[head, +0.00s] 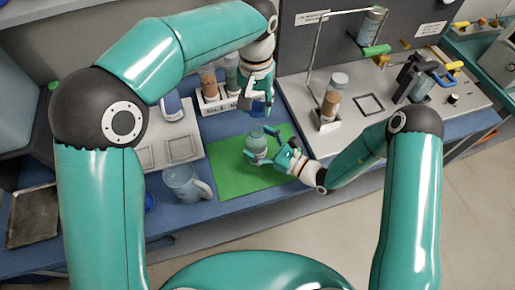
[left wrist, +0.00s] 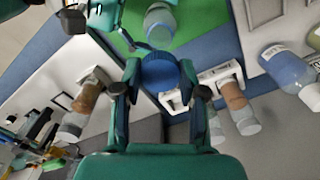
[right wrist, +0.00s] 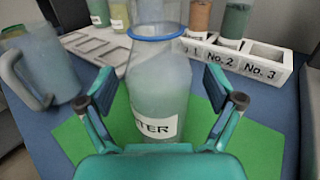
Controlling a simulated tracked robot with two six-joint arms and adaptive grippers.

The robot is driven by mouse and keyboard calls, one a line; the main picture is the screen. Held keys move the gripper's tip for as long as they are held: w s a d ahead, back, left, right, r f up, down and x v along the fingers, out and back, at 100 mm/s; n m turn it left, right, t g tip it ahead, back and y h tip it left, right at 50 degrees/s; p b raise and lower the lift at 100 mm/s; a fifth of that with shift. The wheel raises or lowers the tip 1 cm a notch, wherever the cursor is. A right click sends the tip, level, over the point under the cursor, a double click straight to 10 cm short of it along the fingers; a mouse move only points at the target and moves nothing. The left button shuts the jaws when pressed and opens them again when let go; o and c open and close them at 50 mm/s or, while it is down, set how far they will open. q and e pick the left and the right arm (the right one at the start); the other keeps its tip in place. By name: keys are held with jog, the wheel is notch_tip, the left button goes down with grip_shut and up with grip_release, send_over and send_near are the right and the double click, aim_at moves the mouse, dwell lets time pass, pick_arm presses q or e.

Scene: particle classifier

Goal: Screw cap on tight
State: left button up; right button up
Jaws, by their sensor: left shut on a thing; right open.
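My left gripper (head: 260,104) is shut on a blue cap (left wrist: 160,70) and holds it in the air, above and behind the bottle in the head view. A clear bottle (head: 257,147) with pale contents stands upright on the green mat (head: 232,181). In the right wrist view the bottle (right wrist: 157,100) has a blue ring round its neck and a white label, partly readable as "TER". My right gripper (head: 270,150) is open, with a finger on each side of the bottle. In the right wrist view, gaps show between both fingers and the bottle. The bottle's base is hidden there.
A clear jug (head: 182,184) stands left of the mat. A white numbered rack (head: 212,103) with filled tubes stands behind it. A light panel with recesses (head: 160,150) lies to the left. A grey-white apparatus base (head: 300,100) with a filled vial (head: 329,106) is to the right.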

grip_shut()
pick_arm(q)
send_over(257, 131)
jog(key=shift+f, duration=2.4)
jog(key=shift+f, duration=0.15)
jog(key=shift+f, duration=0.75)
jog(key=shift+f, duration=0.6)
